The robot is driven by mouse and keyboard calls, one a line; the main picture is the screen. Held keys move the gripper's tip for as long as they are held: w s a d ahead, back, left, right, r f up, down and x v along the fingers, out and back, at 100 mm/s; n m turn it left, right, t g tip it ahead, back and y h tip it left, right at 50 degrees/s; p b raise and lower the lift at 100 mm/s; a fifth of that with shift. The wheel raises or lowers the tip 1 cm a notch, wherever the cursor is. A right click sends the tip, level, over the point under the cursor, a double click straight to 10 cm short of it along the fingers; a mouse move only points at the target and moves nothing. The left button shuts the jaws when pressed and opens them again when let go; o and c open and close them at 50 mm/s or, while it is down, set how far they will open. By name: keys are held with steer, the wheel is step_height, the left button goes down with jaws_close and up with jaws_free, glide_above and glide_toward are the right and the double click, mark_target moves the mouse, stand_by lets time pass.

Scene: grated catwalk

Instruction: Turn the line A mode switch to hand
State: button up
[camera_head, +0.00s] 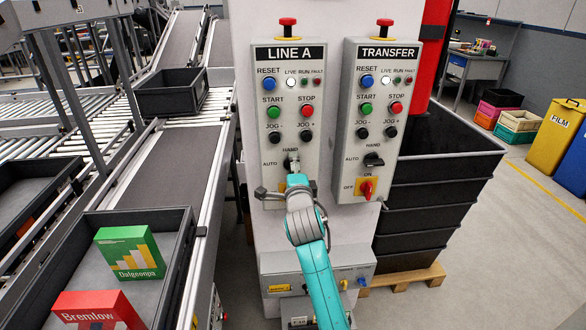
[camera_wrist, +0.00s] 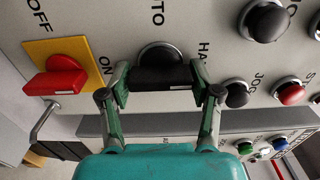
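The line A mode switch (camera_wrist: 160,77) is a black knob with a bar handle and a small white mark. It sits between the AUTO and HAND labels on the LINE A panel (camera_head: 262,175). In the wrist view its bar lies across the picture, with the marked end toward HAND. My gripper (camera_wrist: 160,86) has one finger at each end of the bar, and both seem to touch it.
The red ON/OFF switch (camera_wrist: 57,78) is close beside my gripper in the wrist view. Black JOG and coloured buttons are above the mode switch. The TRANSFER panel (camera_head: 350,185) stands right. Conveyors lie left, stacked dark crates (camera_head: 430,198) right.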

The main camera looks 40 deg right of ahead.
steer(key=shift+o, duration=1.3)
steer(key=v, duration=1.2)
steer(key=shift+f, duration=0.1)
